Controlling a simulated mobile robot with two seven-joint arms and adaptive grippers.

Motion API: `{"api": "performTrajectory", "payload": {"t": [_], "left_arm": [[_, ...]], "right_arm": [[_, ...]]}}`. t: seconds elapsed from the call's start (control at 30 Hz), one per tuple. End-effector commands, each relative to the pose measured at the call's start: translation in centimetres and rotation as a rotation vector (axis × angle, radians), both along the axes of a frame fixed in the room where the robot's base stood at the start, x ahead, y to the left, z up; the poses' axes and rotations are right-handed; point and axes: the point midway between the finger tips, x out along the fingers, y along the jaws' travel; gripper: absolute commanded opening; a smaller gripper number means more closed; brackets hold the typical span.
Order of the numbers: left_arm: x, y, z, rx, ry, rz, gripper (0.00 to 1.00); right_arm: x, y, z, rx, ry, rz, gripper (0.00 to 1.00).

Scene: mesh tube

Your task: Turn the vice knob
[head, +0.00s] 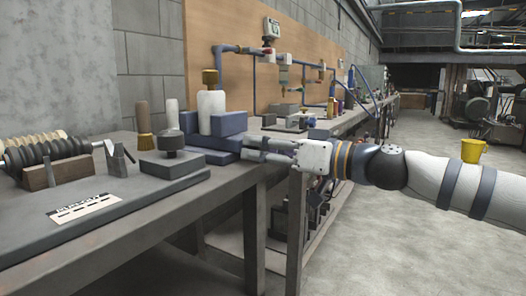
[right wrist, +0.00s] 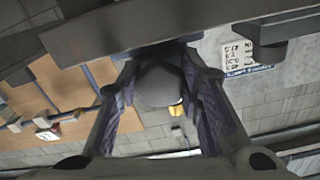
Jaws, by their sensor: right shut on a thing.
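The knob sits just below the dark underside of the vice in that picture. In the head view the knob is hidden by the fingers. My left gripper is not in view.
The grey bench (head: 150,232) carries a black ribbed roller (head: 47,152), a knob-topped block (head: 172,158), a wooden-handled brush (head: 144,130) and a printed label (head: 84,207). Blue pipes line the wooden backboard (head: 225,25). The floor to the right is open around a yellow bucket (head: 472,150).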

Motion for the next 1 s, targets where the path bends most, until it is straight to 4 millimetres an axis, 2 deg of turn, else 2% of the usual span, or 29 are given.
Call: {"api": "performTrajectory", "payload": {"t": [0.4,0.9,0.93,0.97,1.0], "left_arm": [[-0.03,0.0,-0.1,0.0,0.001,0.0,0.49],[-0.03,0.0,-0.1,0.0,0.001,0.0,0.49],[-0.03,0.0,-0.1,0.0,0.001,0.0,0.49],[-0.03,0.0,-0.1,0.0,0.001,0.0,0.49],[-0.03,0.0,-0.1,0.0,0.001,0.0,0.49]], "right_arm": [[-0.05,0.01,0.12,0.099,0.135,-0.001,0.05],[-0.05,0.01,0.12,0.111,0.149,-0.002,0.05],[-0.05,0.01,0.12,0.111,0.149,-0.002,0.38],[-0.05,0.01,0.12,0.111,0.149,-0.002,0.42],[-0.05,0.01,0.12,0.11,0.15,-0.001,0.42]]}}
